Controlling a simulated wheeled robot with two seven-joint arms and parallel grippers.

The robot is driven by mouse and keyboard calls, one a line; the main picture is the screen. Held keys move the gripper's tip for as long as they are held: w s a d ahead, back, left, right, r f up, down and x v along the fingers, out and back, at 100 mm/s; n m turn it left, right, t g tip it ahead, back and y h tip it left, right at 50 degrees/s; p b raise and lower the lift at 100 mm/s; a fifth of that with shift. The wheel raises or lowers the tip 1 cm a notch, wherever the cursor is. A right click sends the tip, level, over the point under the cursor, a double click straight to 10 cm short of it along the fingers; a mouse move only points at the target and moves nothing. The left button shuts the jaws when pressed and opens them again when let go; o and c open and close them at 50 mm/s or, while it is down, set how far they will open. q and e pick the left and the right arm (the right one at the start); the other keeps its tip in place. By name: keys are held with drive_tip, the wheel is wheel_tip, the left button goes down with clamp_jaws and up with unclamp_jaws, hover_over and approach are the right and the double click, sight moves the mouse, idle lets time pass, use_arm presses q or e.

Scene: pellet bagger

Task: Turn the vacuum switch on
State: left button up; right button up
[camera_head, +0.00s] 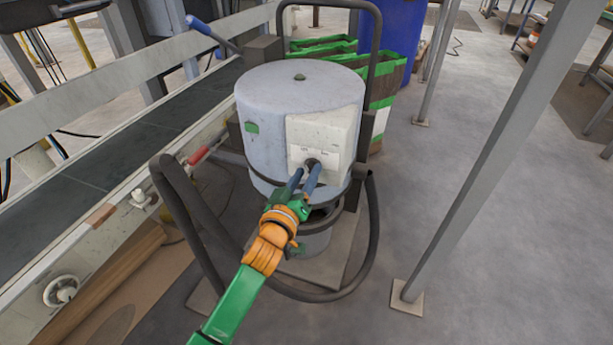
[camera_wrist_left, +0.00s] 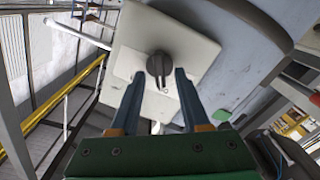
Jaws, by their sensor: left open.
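The vacuum switch is a dark rotary knob (camera_wrist_left: 159,66) on a pale square plate (camera_wrist_left: 150,40) in the left wrist view. In the head view the knob (camera_head: 312,163) sits on the white box (camera_head: 330,135) on the front of a grey drum-shaped vacuum (camera_head: 285,85). My left gripper (camera_head: 306,172) is at the box front with its blue fingers pointing at the knob. In the left wrist view the left gripper (camera_wrist_left: 157,80) is open, with one fingertip to each side of the knob. Whether the fingers touch it I cannot tell. My right gripper is not in view.
A dark hose (camera_head: 373,230) and tube frame (camera_head: 180,210) curve around the vacuum. A conveyor (camera_head: 90,180) runs along the left. Green-edged bags (camera_head: 385,85) stand behind. A grey post (camera_head: 490,150) rises at right, with open floor around it.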

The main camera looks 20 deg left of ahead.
use_arm(q)
clamp_jaws()
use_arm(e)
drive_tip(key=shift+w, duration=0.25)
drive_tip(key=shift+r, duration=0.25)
use_arm(q)
drive_tip(key=shift+r+m+p, duration=0.15)
drive_tip(key=shift+m+p, duration=0.55)
drive_tip(key=shift+m, duration=0.4)
drive_tip(key=m+p, duration=0.1)
drive_tip(key=m, duration=0.1)
drive_tip(key=shift+d+m, duration=0.1)
drive_tip(key=shift+m, duration=0.3)
drive_tip(key=m, duration=0.2)
drive_tip(key=shift+d+m+p, duration=0.1)
drive_tip(key=shift+m+p, duration=0.2)
drive_tip(key=shift+p, duration=0.1)
drive_tip(key=m, duration=0.4)
drive_tip(key=shift+d+p, duration=0.1)
drive_tip(key=shift+p, duration=0.25)
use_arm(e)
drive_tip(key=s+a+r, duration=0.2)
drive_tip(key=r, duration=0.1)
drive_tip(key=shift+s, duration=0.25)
use_arm(q)
drive_tip(key=shift+m, duration=0.3)
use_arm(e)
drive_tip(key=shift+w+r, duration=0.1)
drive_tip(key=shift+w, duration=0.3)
